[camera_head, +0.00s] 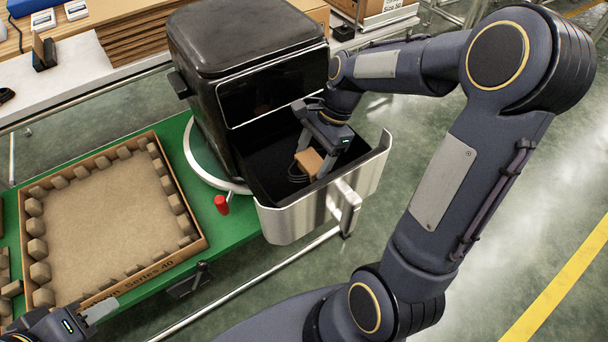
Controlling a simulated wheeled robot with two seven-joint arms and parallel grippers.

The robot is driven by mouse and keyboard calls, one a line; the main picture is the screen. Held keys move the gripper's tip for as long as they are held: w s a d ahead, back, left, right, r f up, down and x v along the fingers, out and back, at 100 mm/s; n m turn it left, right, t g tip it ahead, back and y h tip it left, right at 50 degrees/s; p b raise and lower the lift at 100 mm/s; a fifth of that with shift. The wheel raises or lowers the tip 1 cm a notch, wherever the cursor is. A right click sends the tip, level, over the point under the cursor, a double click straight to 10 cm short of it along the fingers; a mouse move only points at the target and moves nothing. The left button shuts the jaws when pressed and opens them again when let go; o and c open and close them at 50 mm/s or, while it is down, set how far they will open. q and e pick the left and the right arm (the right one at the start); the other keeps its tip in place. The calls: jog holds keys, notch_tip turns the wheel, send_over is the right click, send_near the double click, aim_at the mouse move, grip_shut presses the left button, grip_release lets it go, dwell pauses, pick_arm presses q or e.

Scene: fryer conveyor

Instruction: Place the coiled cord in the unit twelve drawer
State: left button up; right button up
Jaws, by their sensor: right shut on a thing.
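The air-fryer unit (245,85) is black and stands on a green surface, with its silver-fronted drawer (290,222) pulled open towards the lower right. My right gripper (318,165) reaches down into the open drawer. It is shut on the coiled cord (297,177), a dark loop with a brown band or block at the fingers. The cord is inside the drawer's walls; whether it touches the drawer floor is unclear. My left gripper (98,312) is at the lower left, by the box's front edge; only part of it shows. No unit number is readable.
An open cardboard box (110,200) with a padded rim lies on the green conveyor surface (235,215), left of the fryer. A red knob (221,204) stands near the drawer. A bench (100,75) with small items is behind. The floor at right is clear.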

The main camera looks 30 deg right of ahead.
aim_at(323, 155)
notch_tip(323, 155, down, 8)
jog(key=shift+r+b, duration=0.1)
jog(key=shift+b, duration=0.6)
jog(key=o, duration=1.1)
jog(key=shift+r, duration=0.2)
jog(key=p+v, duration=0.2)
jog(key=v, duration=0.9)
jog(key=shift+d+r, duration=0.15)
jog(key=shift+r, duration=0.2)
